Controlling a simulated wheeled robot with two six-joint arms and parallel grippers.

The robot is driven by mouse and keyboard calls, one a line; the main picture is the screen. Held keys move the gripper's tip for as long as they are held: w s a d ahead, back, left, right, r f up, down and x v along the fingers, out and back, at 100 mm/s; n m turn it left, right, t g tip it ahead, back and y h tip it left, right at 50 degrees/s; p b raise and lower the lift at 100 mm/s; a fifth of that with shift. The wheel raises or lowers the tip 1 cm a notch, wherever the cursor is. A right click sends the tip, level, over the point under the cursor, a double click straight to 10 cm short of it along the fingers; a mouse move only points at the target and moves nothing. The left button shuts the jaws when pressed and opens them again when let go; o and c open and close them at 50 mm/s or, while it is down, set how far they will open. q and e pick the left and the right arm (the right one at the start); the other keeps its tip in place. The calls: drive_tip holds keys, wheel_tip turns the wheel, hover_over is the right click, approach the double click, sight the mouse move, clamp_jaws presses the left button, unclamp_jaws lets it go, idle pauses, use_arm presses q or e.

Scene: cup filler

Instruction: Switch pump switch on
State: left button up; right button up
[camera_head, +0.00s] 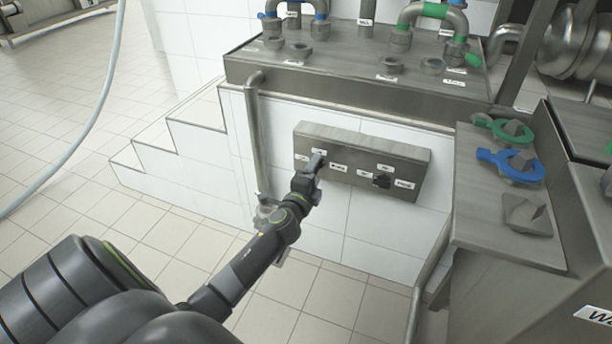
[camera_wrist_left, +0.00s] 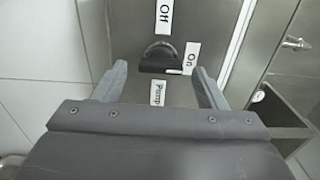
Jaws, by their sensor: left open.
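The grey switch box (camera_head: 345,150) is fixed to the white tiled wall, with small labels on its face. My left gripper (camera_head: 314,166) is in front of its left half and hides the switch there. In the left wrist view the black pump switch (camera_wrist_left: 156,58) sits ahead, between and just beyond the open fingers (camera_wrist_left: 160,74), which look apart from it. An "Off" label is above it, "On" to its right and "Pump" below. A pale mark shows at the knob's lower right, near "On". My right gripper is not in view.
A second black knob (camera_head: 382,181) is on the box's right half. A vertical pipe (camera_head: 257,140) stands left of the box. A metal ledge (camera_head: 500,215) with green and blue ring-shaped parts stands at the right. Open tiled floor lies at left.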

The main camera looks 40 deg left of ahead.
sight(316, 170)
use_arm(q)
drive_tip(key=v, duration=0.3)
drive_tip(key=shift+s+d+p, duration=0.1)
drive_tip(key=shift+s+p, duration=0.2)
drive_tip(key=shift+s, duration=0.05)
drive_tip(key=v, duration=1.3)
drive_tip(key=shift+s+d, duration=0.2)
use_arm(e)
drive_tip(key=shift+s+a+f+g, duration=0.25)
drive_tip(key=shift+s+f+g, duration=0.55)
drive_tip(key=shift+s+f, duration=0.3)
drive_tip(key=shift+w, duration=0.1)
